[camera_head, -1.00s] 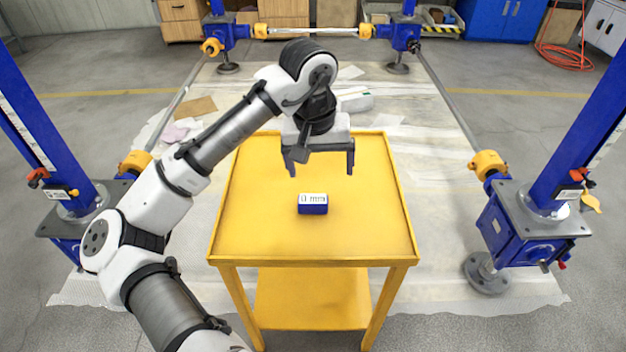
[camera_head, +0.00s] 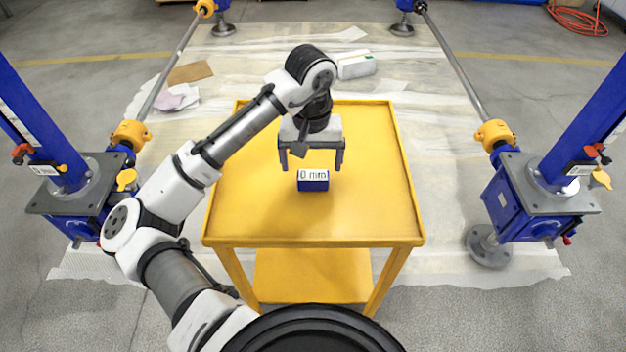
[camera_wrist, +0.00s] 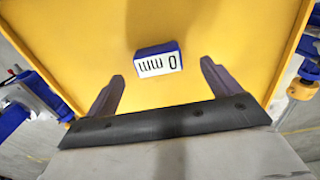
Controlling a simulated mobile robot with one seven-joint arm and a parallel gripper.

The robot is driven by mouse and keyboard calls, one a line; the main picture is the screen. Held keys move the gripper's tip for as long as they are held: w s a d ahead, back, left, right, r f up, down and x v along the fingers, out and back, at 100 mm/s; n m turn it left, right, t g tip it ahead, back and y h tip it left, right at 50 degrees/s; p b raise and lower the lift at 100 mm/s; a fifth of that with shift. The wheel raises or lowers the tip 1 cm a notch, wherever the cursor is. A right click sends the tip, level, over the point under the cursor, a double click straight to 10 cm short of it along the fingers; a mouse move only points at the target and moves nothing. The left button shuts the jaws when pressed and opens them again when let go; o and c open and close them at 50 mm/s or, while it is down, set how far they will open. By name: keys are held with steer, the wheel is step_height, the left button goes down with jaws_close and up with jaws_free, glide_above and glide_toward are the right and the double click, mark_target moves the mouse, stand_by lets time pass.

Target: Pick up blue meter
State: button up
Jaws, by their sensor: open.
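My gripper (camera_head: 311,168) is open and empty, fingers pointing down, just behind or above the meter in the head view. In the wrist view both fingers of my gripper (camera_wrist: 161,70) show, with a gap wider than the meter. I see no contact with it.
The cart has a raised rim (camera_head: 408,190). Blue screw jacks stand at the left (camera_head: 70,190) and right (camera_head: 540,200), clear of the cart. The rest of the cart top is bare. A white box (camera_head: 357,66) lies on the floor sheeting behind.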

mark_target(313, 175)
step_height(313, 175, down, 5)
steer(key=shift+w+d, duration=0.1)
steer(key=shift+d, duration=0.05)
steer(key=shift+c, duration=0.4)
steer(key=c, duration=1.1)
steer(key=shift+r, duration=0.1)
step_height(313, 175, up, 20)
steer(key=shift+f+p, duration=0.1)
steer(key=shift+p, duration=0.85)
